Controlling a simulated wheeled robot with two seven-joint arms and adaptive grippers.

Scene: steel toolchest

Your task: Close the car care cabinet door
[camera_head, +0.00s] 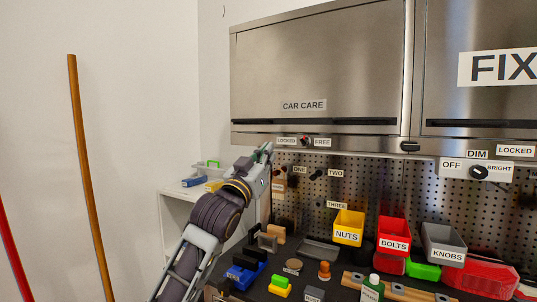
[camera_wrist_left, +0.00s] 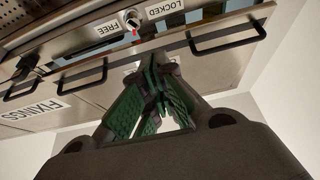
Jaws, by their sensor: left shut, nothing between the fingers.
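The car care cabinet door (camera_head: 320,75) is a brushed steel panel at the top of the head view, with a CAR CARE label and a long black handle (camera_head: 315,122) along its lower edge. It also shows upside down in the wrist view (camera_wrist_left: 225,70), where a narrow gap with dark and bluish shapes lies between its handle edge and the cabinet frame. My left gripper (camera_head: 267,150) is shut and empty, just below the door's lower left part. Its green fingers (camera_wrist_left: 158,75) cover part of the door's label in the wrist view; contact cannot be told. My right gripper is out of view.
A knob (camera_head: 306,141) between LOCKED and FREE labels sits on the frame under the door. The FIXINGS door (camera_head: 480,30) adjoins on the right. Below are a pegboard (camera_head: 400,180) and a bench with bins marked NUTS (camera_head: 349,228), BOLTS and KNOBS. A white shelf (camera_head: 177,215) stands left.

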